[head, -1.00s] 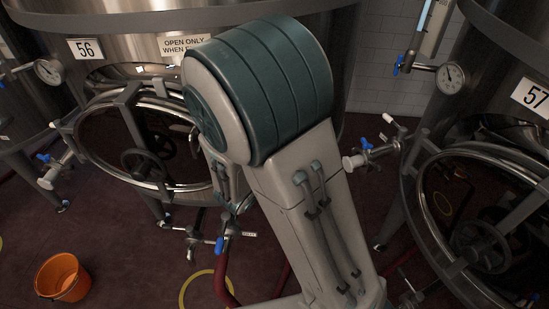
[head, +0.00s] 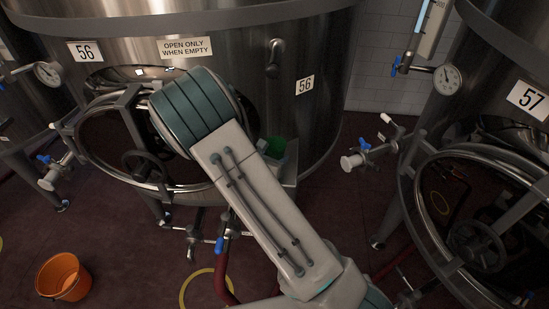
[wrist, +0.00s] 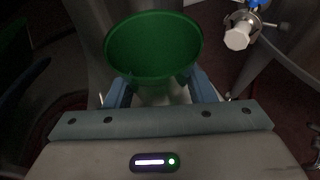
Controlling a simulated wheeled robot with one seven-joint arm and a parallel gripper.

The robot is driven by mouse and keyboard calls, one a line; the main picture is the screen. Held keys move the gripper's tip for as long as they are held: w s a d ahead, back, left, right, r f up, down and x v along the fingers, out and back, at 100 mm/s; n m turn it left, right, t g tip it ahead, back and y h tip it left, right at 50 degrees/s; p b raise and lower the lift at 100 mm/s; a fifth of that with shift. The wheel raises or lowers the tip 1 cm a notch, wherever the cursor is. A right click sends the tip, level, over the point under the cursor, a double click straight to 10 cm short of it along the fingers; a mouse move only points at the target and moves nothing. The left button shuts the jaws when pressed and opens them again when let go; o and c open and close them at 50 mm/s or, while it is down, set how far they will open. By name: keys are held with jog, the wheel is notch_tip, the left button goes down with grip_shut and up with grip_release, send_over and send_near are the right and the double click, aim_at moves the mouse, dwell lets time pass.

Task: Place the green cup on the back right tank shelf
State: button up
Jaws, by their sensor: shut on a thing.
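The green cup (wrist: 153,46) is in the wrist view, with its open mouth facing the camera. My gripper (wrist: 165,92) is shut on it, with a blue finger on each side of the cup. In the head view a part of the green cup (head: 275,147) shows just right of my arm, in front of the tank marked 56. My arm hides most of the gripper there. No tank shelf can be made out in either view.
The steel tank 56 (head: 330,60) stands behind my arm and tank 57 (head: 500,80) at the right. Valves (head: 365,150) stick out between them. An orange bucket (head: 63,277) stands on the floor at lower left.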

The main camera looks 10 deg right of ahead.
jog(key=shift+f, duration=0.5)
jog(key=shift+f+b, duration=0.3)
jog(key=shift+b, duration=0.05)
jog(key=o, duration=1.1)
jog(key=shift+r, duration=0.1)
